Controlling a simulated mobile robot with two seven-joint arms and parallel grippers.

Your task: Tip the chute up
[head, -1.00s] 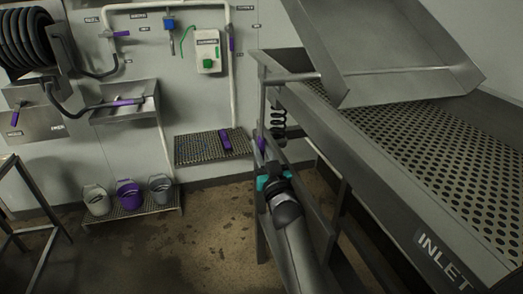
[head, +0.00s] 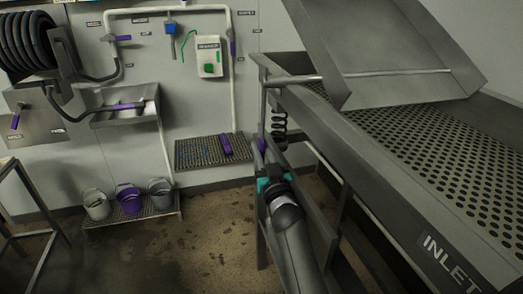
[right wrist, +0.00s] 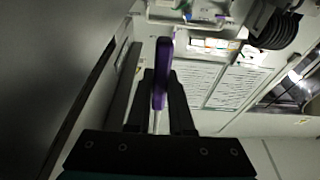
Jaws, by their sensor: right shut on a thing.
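The chute (head: 385,40) is a grey metal tray with raised side walls at the top right of the head view. It is tilted up above the perforated table, and its upper part is cut off by the picture's edge. My right gripper (head: 261,168) is low at the table's near left corner, beside a coil spring. It is shut on a purple handle, which shows upright between the two fingers in the right wrist view (right wrist: 161,75). In the head view the gripper mostly hides the handle. My left gripper is not in view.
The perforated table (head: 440,150) with an INLET label (head: 450,262) fills the right side. Its frame and legs stand close to my right arm. Buckets (head: 129,200) stand on a low rack at the wall. A hose reel (head: 35,45) hangs at left. The floor between is clear.

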